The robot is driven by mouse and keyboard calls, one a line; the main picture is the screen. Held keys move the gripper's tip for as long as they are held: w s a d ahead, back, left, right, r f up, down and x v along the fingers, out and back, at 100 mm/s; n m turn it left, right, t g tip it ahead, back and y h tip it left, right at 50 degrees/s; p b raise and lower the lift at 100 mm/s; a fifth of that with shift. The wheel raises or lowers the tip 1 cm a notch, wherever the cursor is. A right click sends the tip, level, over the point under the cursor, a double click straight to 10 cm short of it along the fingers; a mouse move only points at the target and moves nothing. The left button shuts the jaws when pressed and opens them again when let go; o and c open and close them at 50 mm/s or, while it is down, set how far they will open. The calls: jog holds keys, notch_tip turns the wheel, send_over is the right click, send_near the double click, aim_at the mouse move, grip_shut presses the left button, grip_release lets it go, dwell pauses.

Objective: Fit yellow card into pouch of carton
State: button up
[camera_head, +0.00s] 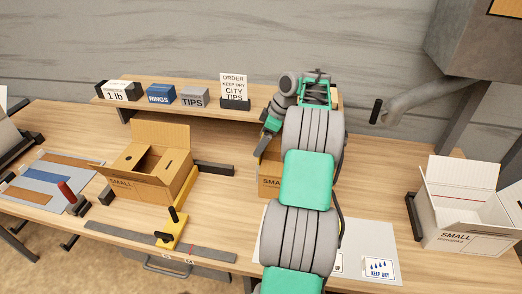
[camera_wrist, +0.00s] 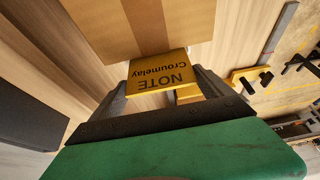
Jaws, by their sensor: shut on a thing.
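In the wrist view, the yellow card (camera_wrist: 160,76), printed "NOTE Croumelay", is between the fingers of my gripper (camera_wrist: 165,92), which is shut on it. A brown carton (camera_wrist: 95,22) with a darker tape strip lies just beyond the card's far edge; I cannot tell whether they touch. No pouch can be made out. In the head view, the brown carton (camera_head: 269,183) marked "SMALL" is mostly hidden behind my arm. My gripper (camera_head: 262,146) is at its upper left, and the card cannot be made out there.
An open brown carton (camera_head: 148,188) stands left, near a yellow-based tool (camera_head: 174,232). An open white carton (camera_head: 462,212) stands right. A grey mat (camera_head: 385,240) lies in front, partly behind my arm.

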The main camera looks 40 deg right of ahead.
jog(key=shift+a+f, duration=0.1)
jog(key=shift+f, duration=1)
jog(key=o, duration=1.7)
